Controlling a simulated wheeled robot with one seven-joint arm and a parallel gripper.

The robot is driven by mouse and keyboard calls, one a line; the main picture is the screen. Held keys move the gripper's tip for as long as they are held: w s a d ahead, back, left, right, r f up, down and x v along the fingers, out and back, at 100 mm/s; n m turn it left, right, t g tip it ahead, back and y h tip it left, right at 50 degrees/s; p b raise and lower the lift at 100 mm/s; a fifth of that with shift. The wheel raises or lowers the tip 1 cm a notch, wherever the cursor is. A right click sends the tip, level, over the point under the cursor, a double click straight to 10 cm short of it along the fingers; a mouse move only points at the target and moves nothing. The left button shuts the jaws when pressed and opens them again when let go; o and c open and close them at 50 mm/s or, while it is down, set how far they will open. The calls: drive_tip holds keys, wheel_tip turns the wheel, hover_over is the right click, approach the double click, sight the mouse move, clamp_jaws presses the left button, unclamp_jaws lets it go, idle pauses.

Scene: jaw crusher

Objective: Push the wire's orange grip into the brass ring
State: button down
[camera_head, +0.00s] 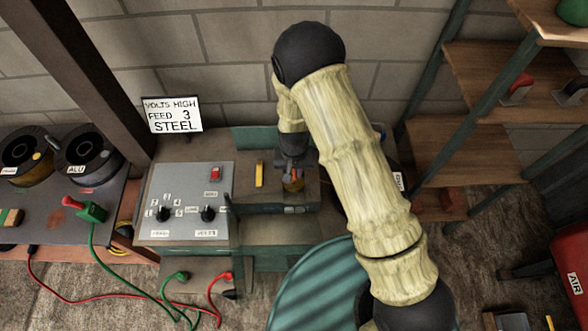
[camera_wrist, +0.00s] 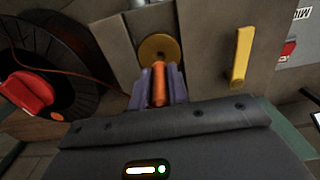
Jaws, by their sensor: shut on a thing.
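My gripper (camera_wrist: 158,88) is shut on the wire's orange grip (camera_wrist: 158,84), which stands between its two purple-grey fingers in the wrist view. The brass ring (camera_wrist: 154,44), a round disc on a grey-brown panel, is straight beyond the fingertips. The grip's far end overlaps the ring's lower part in the picture; I cannot tell if they touch. In the head view my gripper (camera_head: 292,174) is over the machine's feed recess, with a small orange piece (camera_head: 293,184) showing at its tip. The ring is not clear there.
A yellow lever (camera_wrist: 242,55) stands right of the ring. A dark spool (camera_wrist: 52,48) with a red knob (camera_wrist: 28,92) is at the left. The grey control panel (camera_head: 186,202) lies left of my gripper in the head view, below a white sign (camera_head: 172,114).

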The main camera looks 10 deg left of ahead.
drive_tip(key=shift+w+f+b, duration=0.1)
drive_tip(key=shift+f+b, duration=0.6)
drive_tip(key=shift+f, duration=0.65)
idle(0.4)
idle(0.8)
drive_tip(key=shift+f+b, duration=0.35)
drive_tip(key=shift+f, duration=0.05)
idle(0.3)
